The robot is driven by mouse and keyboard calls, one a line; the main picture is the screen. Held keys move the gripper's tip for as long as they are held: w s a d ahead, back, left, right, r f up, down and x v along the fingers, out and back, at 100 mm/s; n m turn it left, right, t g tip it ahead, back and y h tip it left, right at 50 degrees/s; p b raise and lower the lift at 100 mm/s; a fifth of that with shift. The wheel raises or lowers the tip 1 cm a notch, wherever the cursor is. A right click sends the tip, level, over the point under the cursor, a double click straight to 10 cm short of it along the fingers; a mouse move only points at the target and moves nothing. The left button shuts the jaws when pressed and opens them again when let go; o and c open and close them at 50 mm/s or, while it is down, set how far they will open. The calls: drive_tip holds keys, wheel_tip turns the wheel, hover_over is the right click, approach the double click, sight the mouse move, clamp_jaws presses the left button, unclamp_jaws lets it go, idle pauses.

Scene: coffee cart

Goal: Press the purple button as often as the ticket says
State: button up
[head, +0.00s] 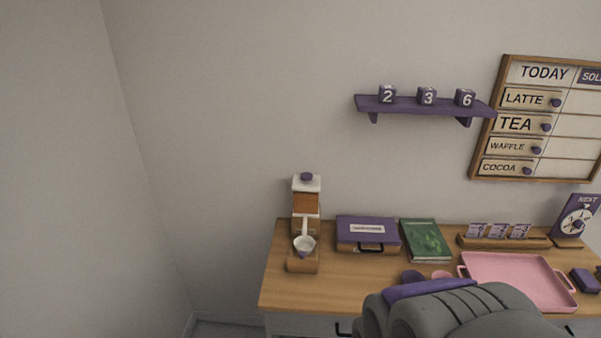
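A purple button (306,176) sits on top of a white dispenser (306,186) with an orange-brown window, at the left end of the wooden counter. A white and purple cup (304,246) is at the dispenser's base. Several small tickets stand in a wooden rack at the back; the left one (477,231), the middle one (498,231) and the right one (519,231) are too small to read surely. My gripper (455,312) appears as a grey rounded shape at the bottom, well to the right of the button; its fingertips are hidden.
A purple case (367,232), a green book (425,241) and a pink tray (515,277) lie on the counter (340,287). A purple shelf (420,105) with number blocks, a menu board (540,118) and a purple dial (577,218) are behind.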

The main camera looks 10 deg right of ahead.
clamp_jaws()
idle(0.4)
idle(1.4)
